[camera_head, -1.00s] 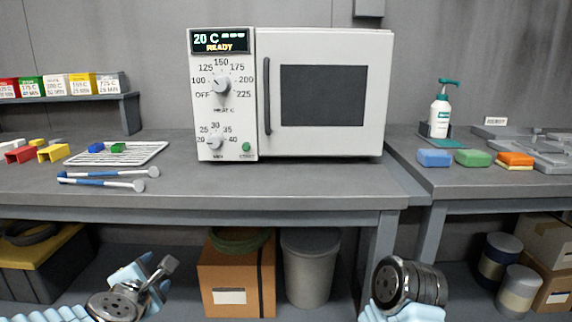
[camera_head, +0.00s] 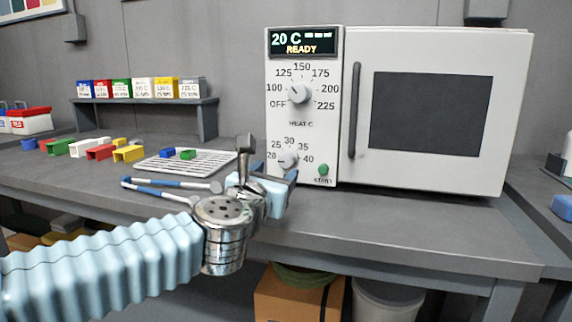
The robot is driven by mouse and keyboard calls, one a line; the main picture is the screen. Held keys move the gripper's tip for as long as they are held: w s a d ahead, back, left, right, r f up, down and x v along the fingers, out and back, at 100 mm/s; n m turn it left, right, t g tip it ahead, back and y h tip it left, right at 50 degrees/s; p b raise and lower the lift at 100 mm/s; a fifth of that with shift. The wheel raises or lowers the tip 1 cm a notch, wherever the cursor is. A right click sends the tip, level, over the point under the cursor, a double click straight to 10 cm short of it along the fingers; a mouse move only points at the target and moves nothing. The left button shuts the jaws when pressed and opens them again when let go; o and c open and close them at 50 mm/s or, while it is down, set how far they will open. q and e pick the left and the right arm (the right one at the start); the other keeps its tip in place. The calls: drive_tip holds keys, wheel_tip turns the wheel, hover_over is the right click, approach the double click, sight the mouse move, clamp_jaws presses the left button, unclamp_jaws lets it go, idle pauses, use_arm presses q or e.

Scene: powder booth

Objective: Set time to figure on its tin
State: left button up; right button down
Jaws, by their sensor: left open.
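The white oven (camera_head: 432,150) stands on the bench with a shut door. Its display (camera_head: 302,42) reads 20 C and READY. The heat knob (camera_head: 300,93) is below it, with marks from OFF to 225. The time knob (camera_head: 288,159), marked 20 to 40, sits lower, left of the green START button (camera_head: 323,170). Several coloured tins (camera_head: 142,89) with printed figures stand on the small shelf; the figures are too small to read surely. My left gripper (camera_head: 262,172) is open and empty, just left of and in front of the time knob. My right gripper is out of view.
A wire rack (camera_head: 205,162) holds a blue and a green block. Several coloured blocks (camera_head: 100,152) lie further left. A cardboard box (camera_head: 290,298) and a grey bin (camera_head: 385,303) stand below the bench.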

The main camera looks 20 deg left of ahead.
sight(285, 162)
use_arm(q)
drive_tip(key=w, duration=0.6)
drive_tip(key=shift+w, duration=0.4)
drive_tip(key=shift+c, duration=0.4)
drive_tip(key=c, duration=1)
